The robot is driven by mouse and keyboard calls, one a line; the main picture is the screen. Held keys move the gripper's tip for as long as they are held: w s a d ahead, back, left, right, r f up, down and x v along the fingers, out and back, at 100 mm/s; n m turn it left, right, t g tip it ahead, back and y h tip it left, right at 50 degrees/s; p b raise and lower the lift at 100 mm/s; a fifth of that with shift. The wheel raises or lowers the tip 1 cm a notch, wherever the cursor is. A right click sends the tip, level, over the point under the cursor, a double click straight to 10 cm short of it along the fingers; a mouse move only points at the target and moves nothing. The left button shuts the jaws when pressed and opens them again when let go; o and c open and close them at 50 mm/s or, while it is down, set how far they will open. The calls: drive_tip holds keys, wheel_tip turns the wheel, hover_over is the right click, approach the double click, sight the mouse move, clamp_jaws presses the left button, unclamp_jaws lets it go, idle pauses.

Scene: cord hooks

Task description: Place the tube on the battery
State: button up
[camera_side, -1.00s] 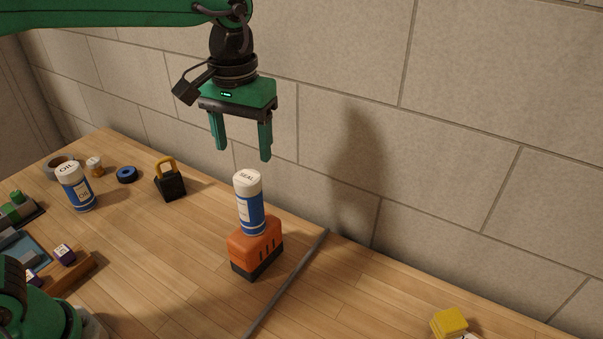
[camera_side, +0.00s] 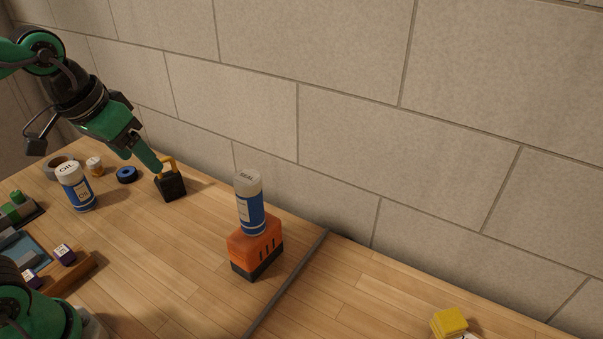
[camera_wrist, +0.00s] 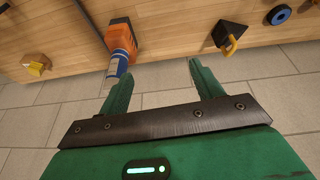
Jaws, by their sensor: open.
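The blue and white tube marked SEAL (camera_side: 250,204) stands upright on top of the orange battery (camera_side: 256,247) with its dark base, on the table. In the wrist view the tube (camera_wrist: 118,68) and the battery (camera_wrist: 121,35) show beyond my fingers. My gripper (camera_side: 153,164) is at the left, near the black padlock with the yellow shackle, well away from the tube. In the wrist view my gripper (camera_wrist: 157,80) has its two green fingers apart with nothing between them.
The padlock (camera_side: 170,184) stands close to my fingertips. An OIL tube (camera_side: 76,187), a blue ring (camera_side: 127,175) and a tape roll (camera_side: 57,166) are at the left. A grey strip (camera_side: 287,284) lies right of the battery. A yellow block (camera_side: 449,322) is at the front right.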

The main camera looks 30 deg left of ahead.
drive_tip(key=shift+t, duration=0.7)
drive_tip(key=s+a+f, duration=0.1)
drive_tip(key=s+f, duration=0.1)
drive_tip(key=s+a+f, duration=0.1)
drive_tip(key=s, duration=0.1)
drive_tip(key=shift+a, duration=0.35)
idle(0.3)
